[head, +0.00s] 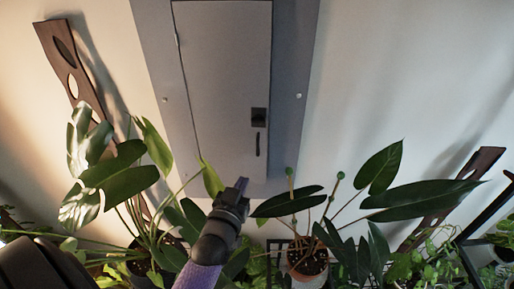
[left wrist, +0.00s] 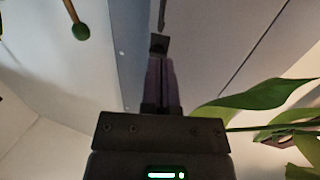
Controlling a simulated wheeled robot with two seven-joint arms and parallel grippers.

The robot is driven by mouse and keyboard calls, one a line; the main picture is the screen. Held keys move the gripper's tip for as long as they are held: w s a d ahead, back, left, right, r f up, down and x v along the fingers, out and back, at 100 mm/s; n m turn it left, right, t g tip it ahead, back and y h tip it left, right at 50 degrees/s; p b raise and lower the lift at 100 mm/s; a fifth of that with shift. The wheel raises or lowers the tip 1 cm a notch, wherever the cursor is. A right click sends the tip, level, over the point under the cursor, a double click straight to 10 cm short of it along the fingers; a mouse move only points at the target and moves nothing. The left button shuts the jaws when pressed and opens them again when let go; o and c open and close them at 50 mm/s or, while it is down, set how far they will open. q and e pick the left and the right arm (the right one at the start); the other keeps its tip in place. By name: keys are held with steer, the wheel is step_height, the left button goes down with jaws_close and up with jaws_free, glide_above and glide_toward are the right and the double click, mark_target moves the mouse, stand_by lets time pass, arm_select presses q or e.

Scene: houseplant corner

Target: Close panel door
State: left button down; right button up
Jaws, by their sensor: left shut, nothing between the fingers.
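The grey panel door (head: 222,75) is in a grey metal frame (head: 295,60) on the wall. It looks flush or nearly flush; I cannot tell whether it is fully closed. A dark latch (head: 258,117) and a slim dark handle (head: 257,145) sit near its right edge. My left gripper (head: 241,184) is shut and empty, in front of the door's lower part, below the handle. In the left wrist view, its shut fingers (left wrist: 160,80) point toward the grey panel (left wrist: 215,45), with a dark latch part close beyond the tips. My right gripper is out of view.
Leafy plants (head: 120,175) crowd the lower left, and a potted plant (head: 307,262) with broad leaves stands at the lower right. A brown wooden piece (head: 70,70) leans on the wall at left, another (head: 455,195) at right. Wall right of the panel is clear.

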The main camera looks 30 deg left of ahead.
mark_target(257, 150)
arm_select(q)
steer(key=x, duration=1)
steer(key=shift+w+a, duration=0.1)
steer(key=shift+a, duration=0.05)
